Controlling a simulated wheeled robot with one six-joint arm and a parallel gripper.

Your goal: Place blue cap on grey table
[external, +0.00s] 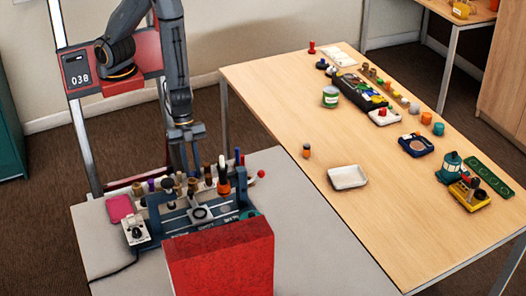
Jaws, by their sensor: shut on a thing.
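The grey table (325,235) fills the lower middle of the external view. My gripper (188,172) points down over the back part of this table, behind a row of small pegs and knobs. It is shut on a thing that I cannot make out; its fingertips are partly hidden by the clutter. I cannot pick out the blue cap for certain. A dark blue upright piece (237,157) stands in the row right of my gripper.
A dark fixture (200,213), a white dial box (136,230), a pink pad (119,208) and a tall red block (220,262) crowd the grey table. Its right front is bare. A wooden table (290,100) adjoins, with a white tray (347,177) and several small items.

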